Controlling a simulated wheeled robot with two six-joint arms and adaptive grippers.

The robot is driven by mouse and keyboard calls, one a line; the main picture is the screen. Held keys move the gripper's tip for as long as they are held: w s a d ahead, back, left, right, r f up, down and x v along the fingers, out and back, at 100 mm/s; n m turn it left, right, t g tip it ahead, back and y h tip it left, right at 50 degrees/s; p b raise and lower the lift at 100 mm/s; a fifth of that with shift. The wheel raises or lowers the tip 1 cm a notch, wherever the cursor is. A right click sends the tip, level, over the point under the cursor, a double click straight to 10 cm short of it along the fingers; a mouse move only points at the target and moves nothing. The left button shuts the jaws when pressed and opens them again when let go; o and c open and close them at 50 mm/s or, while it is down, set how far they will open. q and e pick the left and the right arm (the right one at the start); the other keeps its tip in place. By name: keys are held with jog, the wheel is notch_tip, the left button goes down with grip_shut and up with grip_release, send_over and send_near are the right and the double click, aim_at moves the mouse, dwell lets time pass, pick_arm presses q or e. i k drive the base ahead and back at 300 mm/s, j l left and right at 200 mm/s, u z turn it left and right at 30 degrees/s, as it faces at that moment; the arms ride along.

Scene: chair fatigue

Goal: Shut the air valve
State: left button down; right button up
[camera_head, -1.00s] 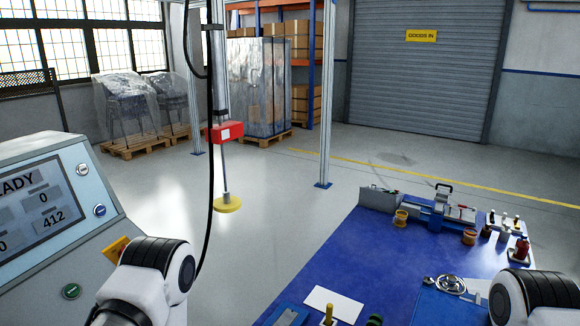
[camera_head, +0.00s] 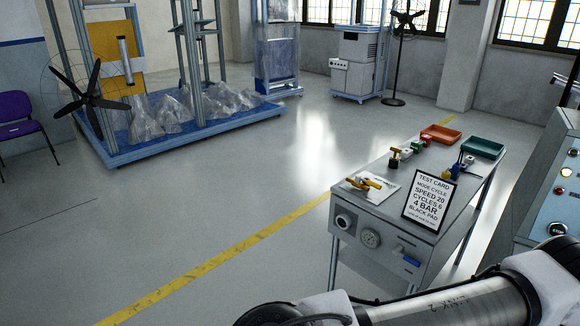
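A grey service table (camera_head: 385,218) stands right of centre. On its near left top, a brass-coloured fitting with a yellow lever (camera_head: 368,183) lies on a pale sheet. Its front panel carries a round dark-centred port (camera_head: 343,221), a pressure gauge (camera_head: 370,238) and a blue lever (camera_head: 411,261) at the right. I cannot tell for sure which of these is the air valve, nor whether it stands open or shut. One of my arms crosses the bottom right in front of the table. Neither gripper is in view.
A test card (camera_head: 430,198) leans on the table, with small fittings, a red tray (camera_head: 440,133) and a green tray (camera_head: 482,147) behind. A control console (camera_head: 555,190) stands at right. A standing fan (camera_head: 92,100) is at left. The floor left of the table is clear.

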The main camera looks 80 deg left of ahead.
aim_at(369, 183)
jog(key=u, duration=2.15)
